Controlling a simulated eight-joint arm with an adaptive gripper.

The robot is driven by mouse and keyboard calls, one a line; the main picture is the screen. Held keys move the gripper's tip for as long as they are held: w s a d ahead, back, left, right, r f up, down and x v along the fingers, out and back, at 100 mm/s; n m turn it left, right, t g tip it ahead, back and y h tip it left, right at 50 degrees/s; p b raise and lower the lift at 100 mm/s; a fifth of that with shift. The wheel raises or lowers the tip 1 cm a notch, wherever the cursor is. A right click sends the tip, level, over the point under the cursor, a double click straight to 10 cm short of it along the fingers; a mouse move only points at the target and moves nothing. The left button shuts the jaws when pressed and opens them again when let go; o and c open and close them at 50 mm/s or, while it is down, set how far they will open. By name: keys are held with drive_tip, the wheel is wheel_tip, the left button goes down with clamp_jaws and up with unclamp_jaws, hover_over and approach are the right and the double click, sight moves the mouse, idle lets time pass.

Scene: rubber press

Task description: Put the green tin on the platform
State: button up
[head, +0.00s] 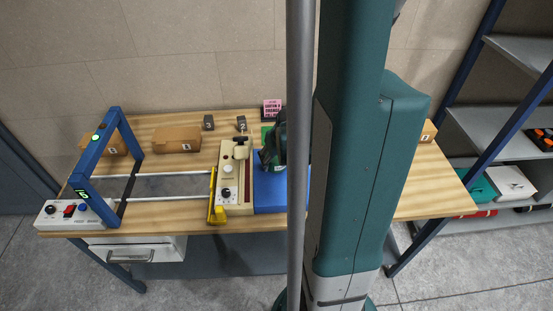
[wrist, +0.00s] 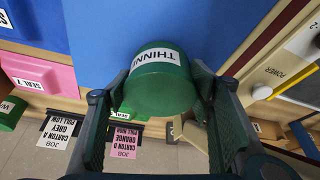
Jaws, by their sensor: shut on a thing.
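The green tin (wrist: 160,90), with a white label reading "THINN...", sits between the two fingers of my gripper (wrist: 160,78) in the wrist view. The fingers close on its sides. A flat blue platform (head: 270,203) lies on the bench right of the cream control unit in the head view. Its blue surface also fills the top middle of the wrist view (wrist: 200,28). In the head view my gripper (head: 270,160) is over the platform's far part, and I cannot make out the tin there. I cannot tell whether the tin touches the platform.
The cream control unit (head: 232,175) with knobs and a yellow handle stands left of the platform. Blue press frame (head: 91,160) and cardboard boxes (head: 177,140) are farther left. Pink block (wrist: 40,76) and job cards (wrist: 60,130) are near the gripper. My column hides the bench's right middle.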

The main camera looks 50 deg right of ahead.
drive_tip(key=shift+f, duration=0.2)
drive_tip(key=o, duration=1.3)
drive_tip(key=shift+r, duration=0.1)
drive_tip(key=shift+c, duration=0.2)
drive_tip(key=shift+r, duration=0.3)
drive_tip(key=p+v, duration=0.1)
drive_tip(key=v, duration=1)
drive_tip(key=shift+s+r, duration=0.2)
drive_tip(key=shift+r, duration=0.05)
drive_tip(key=shift+a, duration=0.1)
